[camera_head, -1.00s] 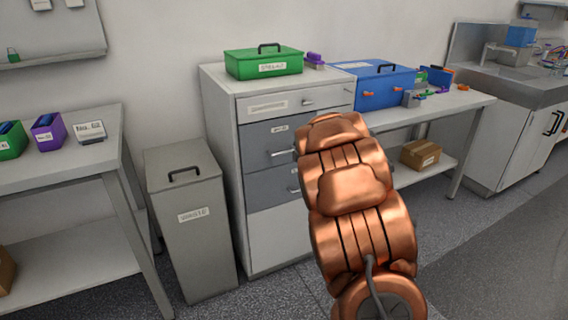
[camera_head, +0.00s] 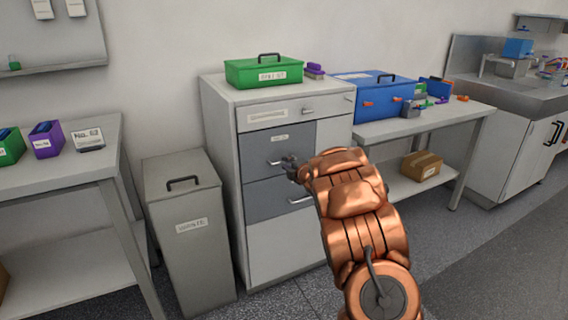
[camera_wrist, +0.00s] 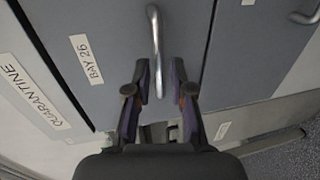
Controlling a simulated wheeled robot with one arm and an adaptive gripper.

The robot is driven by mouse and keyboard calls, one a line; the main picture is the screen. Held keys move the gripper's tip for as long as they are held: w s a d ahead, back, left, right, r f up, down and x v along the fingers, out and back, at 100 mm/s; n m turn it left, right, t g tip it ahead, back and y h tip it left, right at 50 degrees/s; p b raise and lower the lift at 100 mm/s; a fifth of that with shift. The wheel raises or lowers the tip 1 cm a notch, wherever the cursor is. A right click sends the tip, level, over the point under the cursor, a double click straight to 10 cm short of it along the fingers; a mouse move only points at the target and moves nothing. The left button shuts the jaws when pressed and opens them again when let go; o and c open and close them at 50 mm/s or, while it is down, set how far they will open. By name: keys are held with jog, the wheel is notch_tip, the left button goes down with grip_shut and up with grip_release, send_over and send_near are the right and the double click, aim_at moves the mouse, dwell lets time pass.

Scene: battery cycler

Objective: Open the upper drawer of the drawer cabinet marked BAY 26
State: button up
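The drawer cabinet (camera_head: 225,150) stands in the middle of the head view. Its upper grey drawer (camera_head: 255,145) looks flush and shut. The wrist view shows this drawer front (camera_wrist: 105,25) with a BAY 26 label (camera_wrist: 86,58) and a silver bar handle (camera_wrist: 154,30). The handle also shows in the head view (camera_head: 276,162). My gripper (camera_head: 289,163) is close in front of the drawer, at the handle's right end. In the wrist view my gripper (camera_wrist: 160,72) is open, its fingers either side of the handle's near end. I cannot tell whether they touch it.
A thin drawer marked QUARANTINE (camera_wrist: 30,85) lies above, and a lower grey drawer with a handle (camera_head: 301,199) below. A green box (camera_head: 263,72) stands on top. A grey waste bin (camera_head: 190,250) stands left, a table with a blue box (camera_head: 390,105) right. Floor in front is free.

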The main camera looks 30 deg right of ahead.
jog(key=shift+x, duration=1.55)
jog(key=shift+c, duration=0.4)
grip_shut()
